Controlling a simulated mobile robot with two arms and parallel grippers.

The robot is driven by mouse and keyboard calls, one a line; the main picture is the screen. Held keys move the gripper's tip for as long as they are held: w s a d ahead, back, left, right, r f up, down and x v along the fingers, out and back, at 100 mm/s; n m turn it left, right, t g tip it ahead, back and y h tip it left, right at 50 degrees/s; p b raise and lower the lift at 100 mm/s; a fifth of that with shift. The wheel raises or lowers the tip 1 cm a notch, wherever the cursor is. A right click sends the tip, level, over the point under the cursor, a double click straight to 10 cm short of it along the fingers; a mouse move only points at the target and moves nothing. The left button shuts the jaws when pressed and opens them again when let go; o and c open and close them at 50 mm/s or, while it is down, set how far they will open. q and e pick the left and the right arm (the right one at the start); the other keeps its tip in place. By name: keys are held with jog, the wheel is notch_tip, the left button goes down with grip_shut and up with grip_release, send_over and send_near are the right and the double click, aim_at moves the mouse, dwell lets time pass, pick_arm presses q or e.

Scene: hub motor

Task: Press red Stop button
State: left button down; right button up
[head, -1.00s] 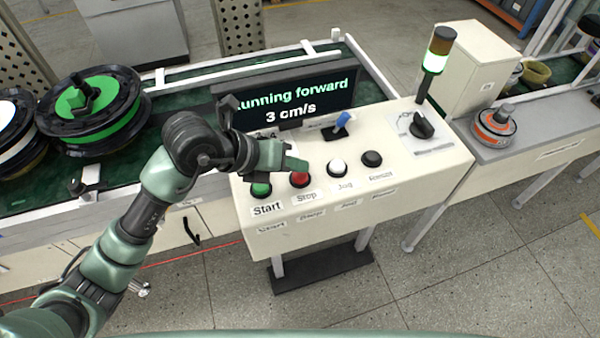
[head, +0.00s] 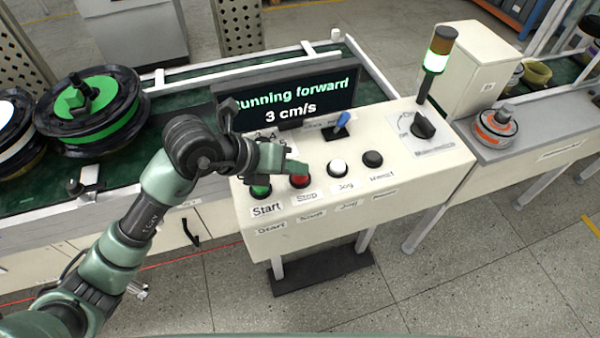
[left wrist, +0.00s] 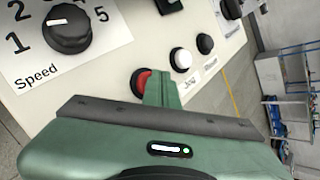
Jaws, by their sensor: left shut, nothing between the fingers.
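The red Stop button (head: 299,181) sits on the sloped front of the cream control box (head: 330,205), between the green Start button (head: 260,190) and the white Jog button (head: 337,168). My left gripper (head: 297,167) is shut and empty. Its fingertips are just above the Stop button and hide its upper part; I cannot tell whether they touch it. In the left wrist view, the red button (left wrist: 141,82) shows partly beside the green fingers (left wrist: 160,88). The display (head: 290,100) reads "Running forward 3 cm/s". My right gripper is not in view.
A black Reset button (head: 372,159), a blue-tipped lever (head: 341,121) and a black rotary switch (head: 423,126) are on the box. A speed knob (left wrist: 69,29) shows in the left wrist view. A stack light (head: 437,62) is lit. Wheel hubs (head: 95,105) sit on the conveyor at left.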

aim_at(297, 177)
pick_arm(q)
jog(key=shift+f, duration=0.35)
jog(key=shift+r, duration=0.1)
dwell(0.3)
jog(key=shift+r+p, duration=0.6)
jog(key=shift+r, duration=0.35)
notch_tip(297, 177, up, 5)
jog(key=p, duration=0.4)
jog(key=shift+d, duration=0.1)
dwell(0.4)
